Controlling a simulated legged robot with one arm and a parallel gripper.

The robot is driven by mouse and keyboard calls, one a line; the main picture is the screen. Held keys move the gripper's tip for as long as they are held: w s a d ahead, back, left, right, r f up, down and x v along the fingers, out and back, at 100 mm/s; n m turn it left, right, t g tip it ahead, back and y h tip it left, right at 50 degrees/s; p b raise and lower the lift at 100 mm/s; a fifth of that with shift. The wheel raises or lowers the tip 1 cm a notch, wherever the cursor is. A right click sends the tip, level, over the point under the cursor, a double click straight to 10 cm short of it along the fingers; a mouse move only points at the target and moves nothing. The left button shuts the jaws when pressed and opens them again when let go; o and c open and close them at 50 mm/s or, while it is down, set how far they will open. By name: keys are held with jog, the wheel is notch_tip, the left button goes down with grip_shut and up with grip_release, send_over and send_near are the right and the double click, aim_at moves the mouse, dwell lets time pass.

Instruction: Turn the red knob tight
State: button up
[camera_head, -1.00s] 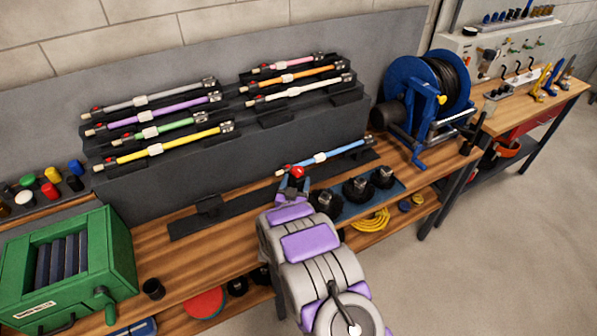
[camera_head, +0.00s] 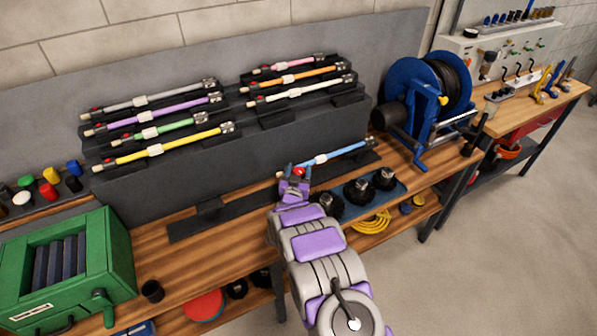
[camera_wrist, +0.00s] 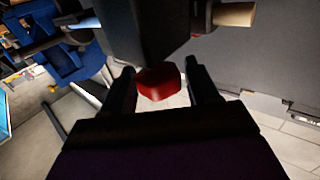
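The red knob (camera_head: 299,172) is near the left end of the blue rod (camera_head: 335,155), which lies in a low dark holder at the bench front. My gripper (camera_head: 298,171) is at that end, its fingers on either side of the knob. In the wrist view the red knob (camera_wrist: 158,84) sits between the two dark fingertips (camera_wrist: 162,82), beneath a dark block. The fingers are spread, with a narrow gap on the right; contact on the left is hard to tell.
A dark stepped rack (camera_head: 190,165) with several coloured rods stands behind. Black round brushes on a blue mat (camera_head: 401,188) lie right of my gripper. A blue hose reel (camera_head: 425,95) stands farther right, a green box (camera_head: 118,250) at left.

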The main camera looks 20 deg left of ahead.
jog(key=c, duration=0.7)
jog(key=shift+a+r+m+h+p, duration=0.1)
jog(key=shift+a+m+h+p, duration=0.1)
jog(key=shift+m+h+p, duration=0.15)
jog(key=shift+c, duration=0.2)
jog(key=shift+d+m+h, duration=0.15)
jog(key=shift+m+h, duration=0.3)
jog(key=shift+h, duration=0.3)
jog(key=o, duration=0.9)
jog(key=shift+o, duration=0.2)
jog(key=shift+s, duration=0.1)
jog(key=s+p, duration=0.2)
jog(key=s, duration=1.5)
jog(key=shift+d+f, duration=0.25)
jog(key=shift+d, duration=0.2)
